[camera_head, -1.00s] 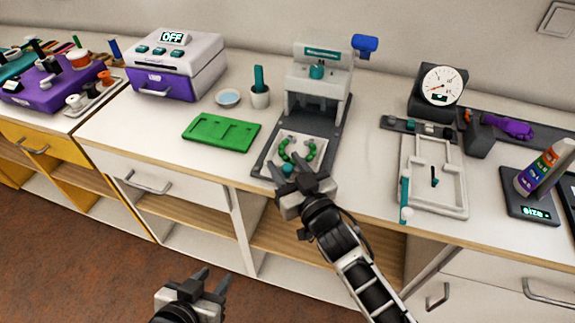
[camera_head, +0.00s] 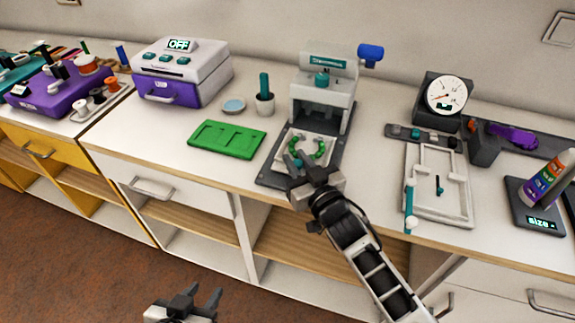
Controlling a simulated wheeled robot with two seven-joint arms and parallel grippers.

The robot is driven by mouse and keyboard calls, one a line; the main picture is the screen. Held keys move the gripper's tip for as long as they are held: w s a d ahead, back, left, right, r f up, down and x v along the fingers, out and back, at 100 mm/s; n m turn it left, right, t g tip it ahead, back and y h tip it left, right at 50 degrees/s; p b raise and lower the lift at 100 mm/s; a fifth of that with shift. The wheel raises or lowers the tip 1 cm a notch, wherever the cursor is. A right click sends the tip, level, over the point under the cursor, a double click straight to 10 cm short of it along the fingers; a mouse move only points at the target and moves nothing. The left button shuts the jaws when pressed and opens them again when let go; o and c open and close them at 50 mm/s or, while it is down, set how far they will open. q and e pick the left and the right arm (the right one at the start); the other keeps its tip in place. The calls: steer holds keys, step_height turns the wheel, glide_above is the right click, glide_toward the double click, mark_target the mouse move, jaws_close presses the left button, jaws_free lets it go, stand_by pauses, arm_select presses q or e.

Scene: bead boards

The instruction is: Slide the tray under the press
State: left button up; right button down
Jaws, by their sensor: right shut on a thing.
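The press (camera_head: 322,92) is a pale grey machine with a teal label and a blue-ended lever, standing on a dark base plate (camera_head: 268,178). The small white tray (camera_head: 285,143) lies on that plate at the front of the press and carries a ring of green beads (camera_head: 320,150). My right gripper (camera_head: 297,164) is at the tray's front edge, shut on its teal knob (camera_head: 298,163), which the fingers partly hide. My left gripper (camera_head: 203,299) is low at the bottom edge, away from the counter, with its fingers apart and nothing between them.
A green board (camera_head: 227,139) lies left of the press, with a cup (camera_head: 264,103) and a small dish (camera_head: 233,105) behind it. A white frame (camera_head: 462,205) lies to the right, before a dial gauge (camera_head: 446,95). A purple-and-white machine (camera_head: 182,75) stands further left.

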steer(key=c, duration=1.3)
jaws_free()
steer(key=v, duration=1.6)
steer(key=shift+d, duration=0.1)
